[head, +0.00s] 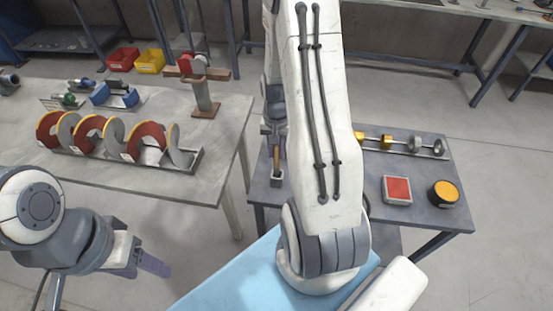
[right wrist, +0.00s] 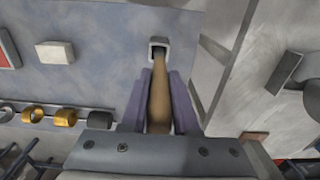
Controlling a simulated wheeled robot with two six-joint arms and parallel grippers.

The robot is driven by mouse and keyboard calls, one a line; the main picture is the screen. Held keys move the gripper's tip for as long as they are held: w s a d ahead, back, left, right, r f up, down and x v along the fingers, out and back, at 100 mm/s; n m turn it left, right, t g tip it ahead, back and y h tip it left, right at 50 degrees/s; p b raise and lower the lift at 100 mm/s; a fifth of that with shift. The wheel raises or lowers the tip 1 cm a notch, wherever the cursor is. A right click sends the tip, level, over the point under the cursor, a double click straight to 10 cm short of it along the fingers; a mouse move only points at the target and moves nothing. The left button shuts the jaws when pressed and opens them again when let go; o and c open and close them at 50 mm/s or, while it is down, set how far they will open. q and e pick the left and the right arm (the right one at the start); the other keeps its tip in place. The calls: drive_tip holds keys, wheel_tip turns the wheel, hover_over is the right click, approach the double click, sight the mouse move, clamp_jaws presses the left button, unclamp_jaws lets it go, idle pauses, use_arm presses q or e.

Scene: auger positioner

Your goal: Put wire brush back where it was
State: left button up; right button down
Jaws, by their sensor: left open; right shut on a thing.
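The wire brush's tan handle (right wrist: 159,100) runs between the two fingers of my right gripper (right wrist: 158,88), which is shut on it. The brush's far end meets a small grey square holder (right wrist: 158,42); I cannot tell how deep it sits. In the head view the holder (head: 277,182) is at the left side of the small grey-blue table (head: 428,215), and my right gripper (head: 277,150) is above it, partly hidden by my arm. The brush's bristles are not visible. My left gripper (head: 145,262) is open and empty, low at the left, away from both tables.
A rack (head: 405,150) with yellow and grey parts, a red square pad (head: 397,189) and a yellow-topped round tin (head: 444,193) stand on the small table. The left table (head: 225,120) holds a rack of discs (head: 120,150). A gap separates the tables.

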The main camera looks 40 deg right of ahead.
sight(277, 168)
wheel_tip(277, 168, down, 4)
drive_tip(key=shift+r, duration=0.1)
drive_tip(key=c, duration=0.7)
unclamp_jaws()
drive_tip(key=shift+d, duration=0.1)
wheel_tip(277, 168, up, 12)
drive_tip(key=shift+s, duration=0.1)
drive_tip(key=s+a+r+n, duration=0.2)
drive_tip(key=a+n, duration=0.2)
drive_tip(key=a, duration=0.4)
drive_tip(key=s+a+r+n, duration=0.2)
drive_tip(key=a+r+n, duration=0.15)
drive_tip(key=a, duration=0.55)
drive_tip(key=s+a+r+n, duration=0.2)
drive_tip(key=s+a+n, duration=0.15)
drive_tip(key=a, duration=0.45)
drive_tip(key=s+a+n, duration=0.2)
drive_tip(key=s, duration=0.1)
drive_tip(key=s+a+r+n, duration=0.1)
drive_tip(key=s+a+n, duration=0.1)
drive_tip(key=s+a+n+y, duration=0.1)
drive_tip(key=s+n, duration=0.1)
drive_tip(key=s, duration=0.1)
drive_tip(key=shift+s+a+r, duration=0.2)
drive_tip(key=shift+s+a, duration=0.15)
drive_tip(key=shift+a, duration=0.05)
